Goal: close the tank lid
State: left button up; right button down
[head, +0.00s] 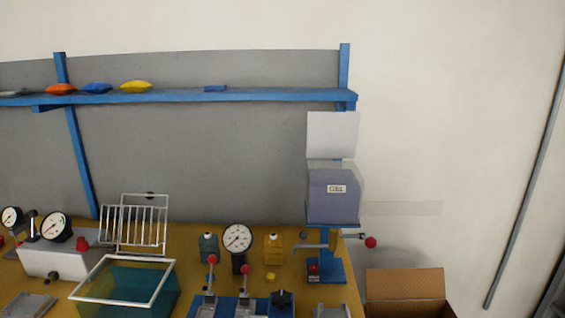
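A teal see-through tank (125,298) with a white rim stands at the front left of the yellow bench, its top open. A white barred frame (137,223) stands upright behind it; I cannot tell whether it is hinged to the tank. A bluish translucent box (333,198) with a small white label sits on a blue stand at the bench's right end. A pale flat panel (332,134) stands upright above its back edge, like a raised lid. Neither of my grippers is in view.
Gauges (237,238), red-knobbed levers (245,270) and small bottles (273,248) crowd the bench (190,255). A red-ended handle (370,242) sticks out right of the stand. An open cardboard box (405,285) is at lower right. A blue shelf (180,97) runs above.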

aim_at(331, 134)
jog(key=i+l, duration=0.1)
jog(key=l, duration=0.3)
jog(key=i+l+u, duration=0.15)
jog(key=l, duration=0.3)
jog(key=i+l, duration=0.1)
jog(key=l, duration=0.3)
